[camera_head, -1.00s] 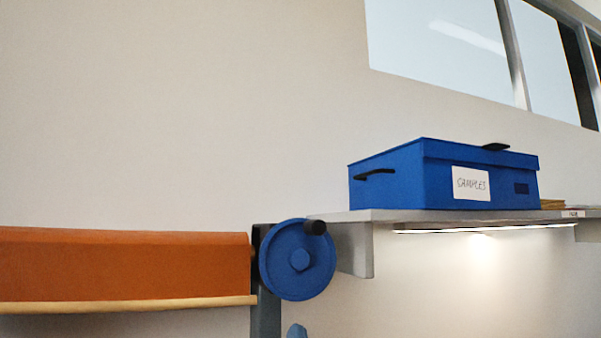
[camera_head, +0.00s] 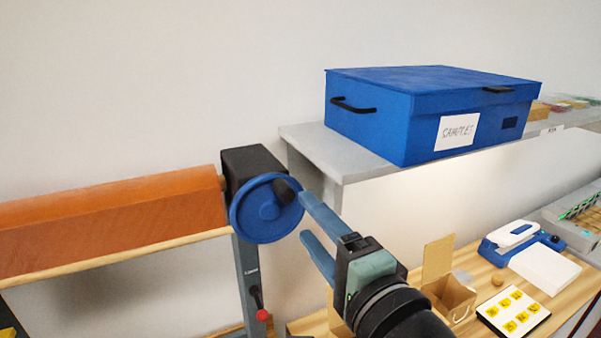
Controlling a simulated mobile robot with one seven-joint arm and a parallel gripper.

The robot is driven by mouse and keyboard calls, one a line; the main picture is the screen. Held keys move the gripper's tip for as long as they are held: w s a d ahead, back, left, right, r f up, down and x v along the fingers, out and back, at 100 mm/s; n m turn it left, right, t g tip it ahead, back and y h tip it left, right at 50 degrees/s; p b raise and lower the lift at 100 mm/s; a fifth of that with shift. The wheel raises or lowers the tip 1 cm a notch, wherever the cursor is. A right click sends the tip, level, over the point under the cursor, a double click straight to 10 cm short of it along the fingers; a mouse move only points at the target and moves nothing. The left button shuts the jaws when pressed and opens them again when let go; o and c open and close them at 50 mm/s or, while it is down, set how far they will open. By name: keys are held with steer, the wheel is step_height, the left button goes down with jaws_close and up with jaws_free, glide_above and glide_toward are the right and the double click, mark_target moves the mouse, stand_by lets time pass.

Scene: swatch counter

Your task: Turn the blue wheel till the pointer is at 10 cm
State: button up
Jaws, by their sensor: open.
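The blue wheel (camera_head: 258,213) is mounted on a dark block at the right end of an orange roll (camera_head: 110,220). Its black knob (camera_head: 285,191) sits at the wheel's upper right. Below it a grey upright (camera_head: 250,280) carries a small red-tipped pointer (camera_head: 261,312) and some small lettering I cannot read. My gripper (camera_head: 308,218) is open, its two blue fingers just right of the wheel and pointing toward it. Nothing is between the fingers. I cannot tell how far in depth they are from the wheel or knob.
A grey shelf (camera_head: 305,142) holding a blue samples box (camera_head: 385,115) juts out above and right of my gripper. Below are a wooden counter (camera_head: 478,270), an open cardboard box (camera_head: 447,298), a blue-and-white device (camera_head: 518,238) and a card with yellow squares (camera_head: 513,313).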

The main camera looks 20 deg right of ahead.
mark_target(289, 198)
steer(key=shift+w+a+r, duration=0.1)
steer(key=shift+w, duration=1.9)
steer(key=shift+w+a, duration=0.1)
steer(key=shift+w, duration=1.9)
